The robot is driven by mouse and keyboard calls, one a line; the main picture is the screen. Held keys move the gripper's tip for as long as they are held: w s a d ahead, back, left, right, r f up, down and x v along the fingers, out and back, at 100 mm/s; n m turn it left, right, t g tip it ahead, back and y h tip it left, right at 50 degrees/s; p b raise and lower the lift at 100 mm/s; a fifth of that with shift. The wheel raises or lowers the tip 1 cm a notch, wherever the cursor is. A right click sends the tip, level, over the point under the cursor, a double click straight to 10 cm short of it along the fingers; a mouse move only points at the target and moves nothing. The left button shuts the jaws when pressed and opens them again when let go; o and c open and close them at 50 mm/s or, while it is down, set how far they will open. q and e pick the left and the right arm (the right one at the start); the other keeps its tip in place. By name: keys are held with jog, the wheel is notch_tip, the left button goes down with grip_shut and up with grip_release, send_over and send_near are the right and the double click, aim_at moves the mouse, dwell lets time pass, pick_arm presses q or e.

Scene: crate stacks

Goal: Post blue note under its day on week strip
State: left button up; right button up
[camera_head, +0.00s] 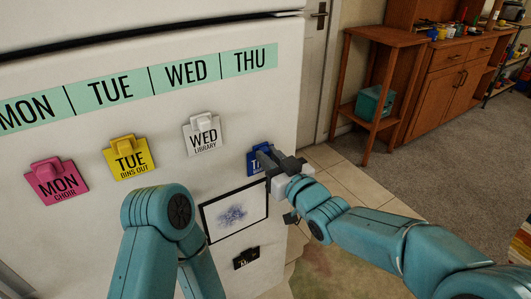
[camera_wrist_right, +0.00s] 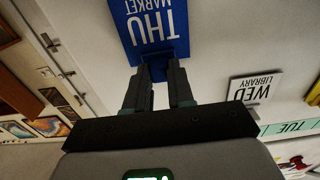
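The blue note (camera_head: 253,163) reads THU in the head view, where my right gripper partly covers it; in the right wrist view the note (camera_wrist_right: 125,22) reads THU MARKET. My right gripper (camera_head: 265,160) has its two fingers on either side of the note's blue tab, and they look closed on it. The note is at the white door, below the THU cell of the green week strip (camera_head: 141,82) and lower than the row of other notes. I cannot tell if it touches the door. My left arm shows at the lower middle; its gripper is out of view.
A pink MON note (camera_head: 72,188), a yellow TUE note (camera_head: 113,163) and a white WED note (camera_head: 190,143) hang below their days. A framed blue scribble (camera_head: 236,212) and a small dark clip (camera_head: 246,258) are lower down.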

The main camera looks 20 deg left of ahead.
jog(key=shift+b+v, duration=1.4)
jog(key=shift+v, duration=1.15)
jog(key=s+d+r+n+p, duration=0.1)
jog(key=s+r+p, duration=0.1)
jog(key=r+p, duration=0.4)
jog(key=s+d+r+p, duration=0.2)
jog(key=r+p, duration=0.4)
jog(key=r, duration=0.1)
jog(key=shift+f+p+x, duration=0.15)
jog(key=shift+p+x, duration=0.1)
jog(key=shift+x, duration=1.3)
jog(key=shift+f+p+x, duration=0.2)
jog(key=shift+p+x, duration=0.1)
jog(key=shift+x, duration=1.25)
jog(key=shift+f+p+x, duration=0.15)
jog(key=shift+p+x, duration=0.1)
jog(key=shift+x, duration=1.3)
